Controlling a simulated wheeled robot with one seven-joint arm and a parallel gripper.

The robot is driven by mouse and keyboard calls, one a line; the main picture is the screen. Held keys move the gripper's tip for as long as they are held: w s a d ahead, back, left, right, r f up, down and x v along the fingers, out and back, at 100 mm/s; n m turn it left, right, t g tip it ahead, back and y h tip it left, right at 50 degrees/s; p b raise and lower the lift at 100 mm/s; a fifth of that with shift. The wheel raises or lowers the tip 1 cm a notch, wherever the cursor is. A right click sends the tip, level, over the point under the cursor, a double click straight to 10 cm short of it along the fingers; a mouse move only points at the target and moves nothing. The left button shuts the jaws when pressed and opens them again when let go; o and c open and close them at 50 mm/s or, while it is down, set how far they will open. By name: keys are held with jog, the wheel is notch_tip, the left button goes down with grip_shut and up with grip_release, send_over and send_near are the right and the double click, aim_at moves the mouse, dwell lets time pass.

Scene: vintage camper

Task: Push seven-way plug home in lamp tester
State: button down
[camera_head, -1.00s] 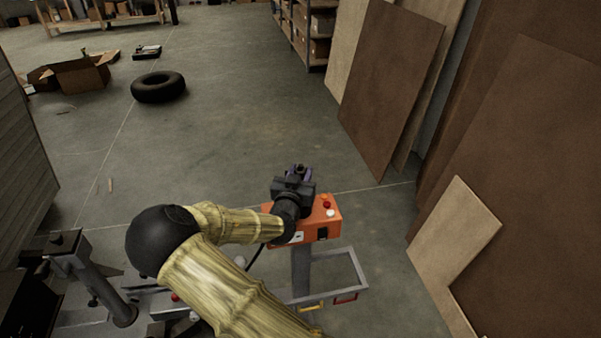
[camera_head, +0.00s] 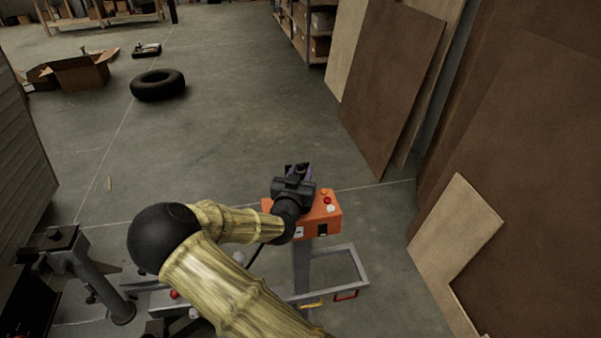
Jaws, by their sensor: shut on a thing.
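The lamp tester (camera_head: 323,227) is an orange box on a grey stand, with small amber, red and white round parts on its top right. My gripper (camera_head: 297,172) is at the box's far left edge, its dark body covering that part of the tester. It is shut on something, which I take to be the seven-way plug. The plug and the tester's socket are hidden behind the gripper, so I cannot tell how deep the plug sits. A dark cable (camera_head: 254,256) runs down below my wrist.
The stand's grey frame (camera_head: 357,266) juts out to the right below the tester. Brown panels (camera_head: 392,85) lean along the right, with a lighter board (camera_head: 456,235) nearer. A tyre (camera_head: 158,85) and an open cardboard box (camera_head: 82,74) lie far off.

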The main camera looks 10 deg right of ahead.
jog(key=shift+f+b, duration=0.75)
jog(key=shift+f, duration=0.25)
jog(key=c, duration=0.9)
grip_release()
jog(key=shift+c, duration=0.2)
jog(key=b+v, duration=0.2)
jog(key=v, duration=1.5)
jog(key=shift+s+a, duration=0.15)
jog(key=shift+s, duration=0.05)
